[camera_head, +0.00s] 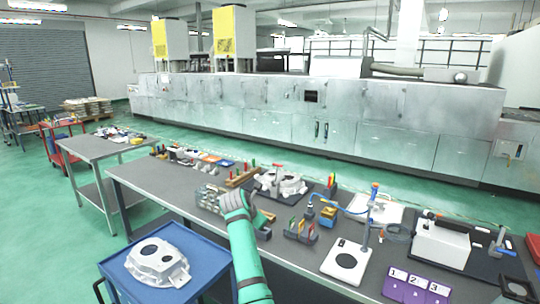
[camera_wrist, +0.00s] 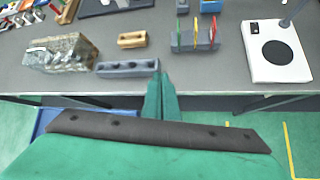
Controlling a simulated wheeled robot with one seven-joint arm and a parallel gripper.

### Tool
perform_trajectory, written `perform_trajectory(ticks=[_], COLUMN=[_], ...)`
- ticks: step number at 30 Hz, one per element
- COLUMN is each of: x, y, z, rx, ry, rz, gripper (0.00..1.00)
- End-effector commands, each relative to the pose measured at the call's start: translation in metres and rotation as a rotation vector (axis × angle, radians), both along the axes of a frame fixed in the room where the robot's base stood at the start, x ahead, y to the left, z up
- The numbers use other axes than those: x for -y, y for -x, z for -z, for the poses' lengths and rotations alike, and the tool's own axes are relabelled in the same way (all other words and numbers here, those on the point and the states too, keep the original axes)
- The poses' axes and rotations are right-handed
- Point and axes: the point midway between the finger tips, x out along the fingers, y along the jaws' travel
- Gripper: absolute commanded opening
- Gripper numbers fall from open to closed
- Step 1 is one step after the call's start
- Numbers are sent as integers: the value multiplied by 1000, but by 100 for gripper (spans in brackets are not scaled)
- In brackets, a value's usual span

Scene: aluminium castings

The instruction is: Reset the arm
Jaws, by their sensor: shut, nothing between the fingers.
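My arm reaches up from the bottom of the head view, and my gripper (camera_head: 256,217) is over the front part of the long grey workbench (camera_head: 330,262). In the wrist view my gripper (camera_wrist: 161,92) shows as two teal fingers pressed together, with nothing between them. The fingers are near the bench's front edge. A grey block with holes (camera_wrist: 128,68) and a small wooden block (camera_wrist: 132,39) lie to their left and beyond. A rack with coloured handles (camera_wrist: 195,36) stands ahead to the right.
A blue cart (camera_head: 205,262) carries an aluminium casting (camera_head: 157,262) at the lower left. A white scale-like device (camera_head: 345,262) and a purple numbered board (camera_head: 415,289) are to the right. A metal block (camera_wrist: 60,53) is at left in the wrist view. Green floor shows before the bench.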

Motion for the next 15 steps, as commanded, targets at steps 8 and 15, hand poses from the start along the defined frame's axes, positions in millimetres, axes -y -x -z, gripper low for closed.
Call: perform_trajectory(ticks=[8, 15], x=[-21, -41], y=[35, 83], z=[128, 216], rx=[80, 143], ry=[-237, -455], rz=[81, 166], gripper=[0, 0])
